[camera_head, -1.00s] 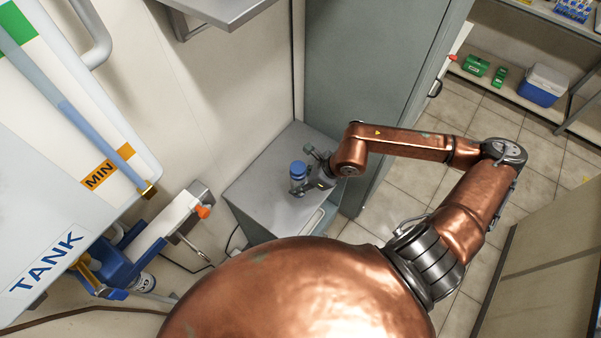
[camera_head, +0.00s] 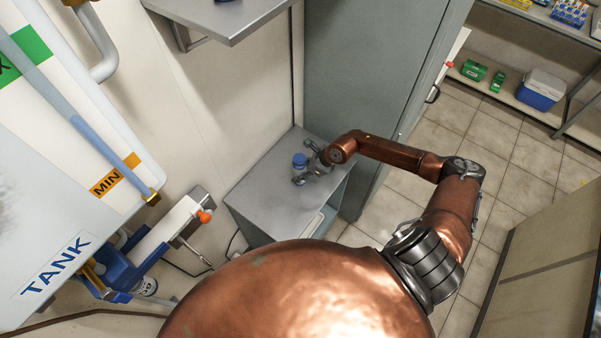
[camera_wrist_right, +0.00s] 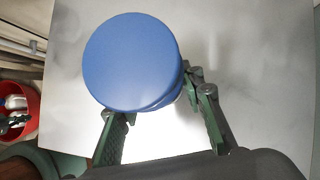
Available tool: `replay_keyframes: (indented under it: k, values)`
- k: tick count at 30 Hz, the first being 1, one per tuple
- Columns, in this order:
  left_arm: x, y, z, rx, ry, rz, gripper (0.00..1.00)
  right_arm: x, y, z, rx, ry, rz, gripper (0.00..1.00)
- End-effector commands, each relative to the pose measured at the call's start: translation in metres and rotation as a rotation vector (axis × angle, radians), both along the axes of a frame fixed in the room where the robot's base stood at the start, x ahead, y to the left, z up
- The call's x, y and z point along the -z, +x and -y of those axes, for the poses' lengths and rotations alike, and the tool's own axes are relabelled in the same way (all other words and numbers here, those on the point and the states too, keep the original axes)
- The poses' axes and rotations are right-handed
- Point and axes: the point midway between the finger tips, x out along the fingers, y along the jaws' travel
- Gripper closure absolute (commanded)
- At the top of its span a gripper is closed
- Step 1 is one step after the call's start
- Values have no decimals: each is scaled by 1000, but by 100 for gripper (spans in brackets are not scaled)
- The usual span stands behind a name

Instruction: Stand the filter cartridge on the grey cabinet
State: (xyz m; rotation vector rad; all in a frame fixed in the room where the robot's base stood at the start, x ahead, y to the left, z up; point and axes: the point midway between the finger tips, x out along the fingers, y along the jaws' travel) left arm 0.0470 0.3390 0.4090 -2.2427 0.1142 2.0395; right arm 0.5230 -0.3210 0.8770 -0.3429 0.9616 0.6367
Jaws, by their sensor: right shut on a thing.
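The filter cartridge (camera_head: 299,165) is a small upright cylinder with a blue cap, over the top of the grey cabinet (camera_head: 262,205) in the head view. In the right wrist view its round blue cap (camera_wrist_right: 132,62) fills the upper middle and hides most of its body. My right gripper (camera_head: 305,176) is shut on the cartridge, with one finger on each side below the cap. The cartridge looks upright. Whether its base touches the cabinet top is hidden. My left gripper is not in view.
A tall grey locker (camera_head: 372,90) stands right behind the cabinet. A wall shelf (camera_head: 225,18) juts out above. A white tank (camera_head: 50,190) and a blue holder (camera_head: 120,275) are at the left. The cabinet's front-left top is clear.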

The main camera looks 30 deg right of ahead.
Motion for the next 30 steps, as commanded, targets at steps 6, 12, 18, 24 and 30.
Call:
replay_keyframes:
  k: [6,12,18,24,30]
  values:
    - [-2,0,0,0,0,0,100,8,2,1,1,0,6,96]
    - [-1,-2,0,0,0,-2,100,10,2,0,1,0,4,96]
    - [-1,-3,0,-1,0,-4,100,10,1,1,1,-1,3,52]
    - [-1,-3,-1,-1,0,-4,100,10,1,1,1,-1,3,47]
    - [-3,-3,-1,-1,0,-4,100,7,1,1,1,-1,3,47]
